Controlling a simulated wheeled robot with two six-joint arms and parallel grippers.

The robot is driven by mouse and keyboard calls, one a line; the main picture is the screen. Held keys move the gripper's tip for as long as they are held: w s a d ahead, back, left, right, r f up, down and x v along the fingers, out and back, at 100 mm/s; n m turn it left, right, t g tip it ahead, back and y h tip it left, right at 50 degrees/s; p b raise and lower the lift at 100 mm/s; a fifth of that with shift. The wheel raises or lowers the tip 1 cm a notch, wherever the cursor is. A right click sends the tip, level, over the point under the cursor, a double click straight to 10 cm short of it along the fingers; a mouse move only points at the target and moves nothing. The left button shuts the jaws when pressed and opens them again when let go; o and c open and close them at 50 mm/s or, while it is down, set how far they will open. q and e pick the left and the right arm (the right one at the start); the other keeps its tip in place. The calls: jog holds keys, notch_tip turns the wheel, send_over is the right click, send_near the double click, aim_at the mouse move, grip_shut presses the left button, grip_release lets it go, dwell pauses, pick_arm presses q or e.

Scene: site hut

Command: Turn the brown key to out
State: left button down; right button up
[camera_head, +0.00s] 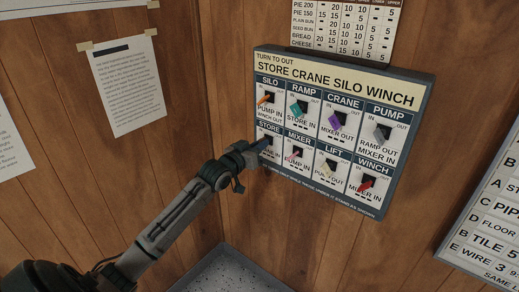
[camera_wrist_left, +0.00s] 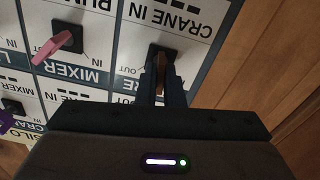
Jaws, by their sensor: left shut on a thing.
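The switch board (camera_head: 345,72) hangs on the wood wall, headed "TURN TO OUT" and "STORE CRANE SILO WINCH". My left gripper (camera_head: 262,147) reaches its lower left switch, labelled STORE. In the left wrist view, where the lettering is upside down, my left gripper (camera_wrist_left: 161,82) is shut on the brown key (camera_wrist_left: 160,66) in a black socket. The fingers hide most of the key, so its exact angle is hard to tell. "CRANE IN" is printed by this switch. In the head view the gripper covers the key. My right gripper is not in view.
Beside it is the pink MIXER key (camera_wrist_left: 52,45). Above is the orange SILO key (camera_head: 265,98). Teal (camera_head: 297,107), purple (camera_head: 335,120), grey (camera_head: 383,131), cream (camera_head: 330,167) and red (camera_head: 367,183) keys fill other switches. A speckled surface (camera_head: 225,272) lies below.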

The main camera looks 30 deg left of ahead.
pick_arm(q)
jog(key=shift+d+m+b, duration=0.15)
jog(key=shift+m+b, duration=1.75)
jog(key=shift+m, duration=3.1)
jog(key=c, duration=1.6)
grip_release()
jog(key=shift+o, duration=0.2)
